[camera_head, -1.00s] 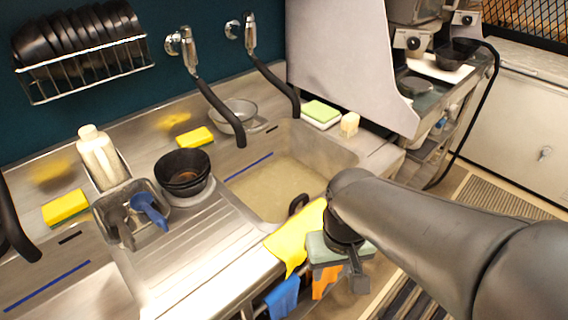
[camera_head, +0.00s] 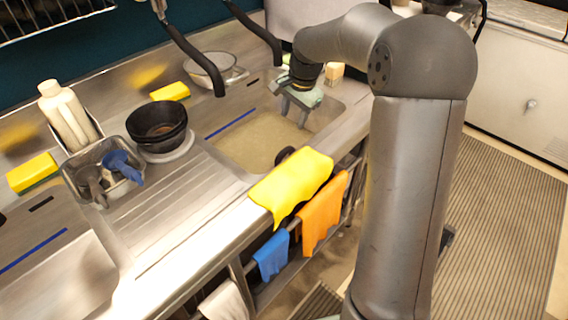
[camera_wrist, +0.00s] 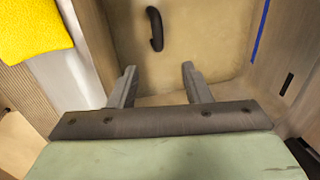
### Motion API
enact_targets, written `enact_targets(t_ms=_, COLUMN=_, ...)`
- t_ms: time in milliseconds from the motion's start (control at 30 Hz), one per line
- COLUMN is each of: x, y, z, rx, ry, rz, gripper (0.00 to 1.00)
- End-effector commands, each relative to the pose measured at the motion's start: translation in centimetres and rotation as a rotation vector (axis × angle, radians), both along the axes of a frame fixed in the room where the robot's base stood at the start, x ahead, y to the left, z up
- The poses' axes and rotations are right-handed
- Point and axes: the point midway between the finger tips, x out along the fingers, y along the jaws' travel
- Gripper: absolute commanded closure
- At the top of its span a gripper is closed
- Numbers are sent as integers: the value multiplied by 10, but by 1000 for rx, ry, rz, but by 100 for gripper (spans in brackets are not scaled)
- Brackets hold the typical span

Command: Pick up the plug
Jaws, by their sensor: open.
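A black curved piece, which looks like the plug (camera_wrist: 154,28), shows over the beige sink floor in the wrist view. In the head view the plug (camera_head: 284,155) is a small dark shape at the sink's near side, partly hidden by the yellow cloth. My gripper (camera_head: 293,112) is over the back right part of the sink basin (camera_head: 250,140). In the wrist view my gripper (camera_wrist: 158,68) has its two fingers apart with nothing between them. The plug lies ahead of the fingertips, roughly in line with the gap and apart from them.
A yellow cloth (camera_head: 290,184) lies over the sink's front edge, with orange (camera_head: 323,212) and blue (camera_head: 271,255) cloths hanging below. Black bowls (camera_head: 158,127) stand left of the basin. A black tap spout (camera_head: 195,62) reaches over the sink's back edge.

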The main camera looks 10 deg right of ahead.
Motion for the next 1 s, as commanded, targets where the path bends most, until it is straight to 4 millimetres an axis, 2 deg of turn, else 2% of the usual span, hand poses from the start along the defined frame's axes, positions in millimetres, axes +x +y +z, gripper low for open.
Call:
enact_targets(t_ms=400, x=12, y=10, z=-86, rx=0, ry=4, rz=4, gripper=56)
enact_targets(t_ms=500, x=15, y=12, z=-99, rx=0, ry=2, rz=4, gripper=56)
enact_targets(t_ms=767, x=17, y=13, z=-118, rx=-1, ry=3, rz=4, gripper=56)
enact_targets(t_ms=1000, x=23, y=14, z=-153, rx=-1, ry=3, rz=5, gripper=56)
